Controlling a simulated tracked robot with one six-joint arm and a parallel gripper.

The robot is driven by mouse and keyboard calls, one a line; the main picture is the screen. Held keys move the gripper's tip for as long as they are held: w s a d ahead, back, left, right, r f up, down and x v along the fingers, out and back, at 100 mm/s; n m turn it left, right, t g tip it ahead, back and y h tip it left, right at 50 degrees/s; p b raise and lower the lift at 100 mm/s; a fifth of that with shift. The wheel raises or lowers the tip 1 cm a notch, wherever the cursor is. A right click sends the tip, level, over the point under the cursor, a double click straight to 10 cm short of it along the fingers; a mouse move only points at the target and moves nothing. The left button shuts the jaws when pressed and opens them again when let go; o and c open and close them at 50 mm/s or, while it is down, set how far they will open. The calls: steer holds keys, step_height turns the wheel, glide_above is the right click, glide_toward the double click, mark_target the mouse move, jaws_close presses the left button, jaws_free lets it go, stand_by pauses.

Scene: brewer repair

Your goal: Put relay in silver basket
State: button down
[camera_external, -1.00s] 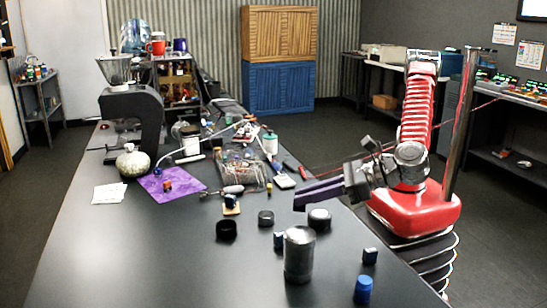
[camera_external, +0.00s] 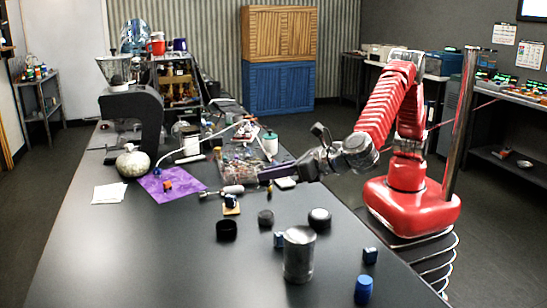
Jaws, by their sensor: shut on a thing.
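The silver basket (camera_external: 228,180) is a wire tray full of small parts, on the far middle of the table. My gripper (camera_external: 264,175) is at the basket's right end, seen from the side with its dark purple fingers pointing left. I cannot tell its height above the basket. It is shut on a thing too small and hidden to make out. I cannot pick out the relay for sure in this view.
A silver canister (camera_external: 298,258), a blue cylinder (camera_external: 363,290), small blue blocks and dark round parts stand on the near table. A screwdriver (camera_external: 226,190) lies before the basket. The near left table is clear.

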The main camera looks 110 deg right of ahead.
glide_above(272, 222)
steer(key=shift+s+d+f, duration=0.1)
steer(key=shift+d+f, duration=0.1)
steer(key=shift+f, duration=1.9)
steer(key=shift+d+f, duration=0.2)
steer(key=shift+f, duration=1.85)
steer(key=c, duration=1.6)
jaws_free()
steer(key=shift+r, duration=0.1)
step_height(272, 222, up, 7)
steer(key=shift+f, duration=0.1)
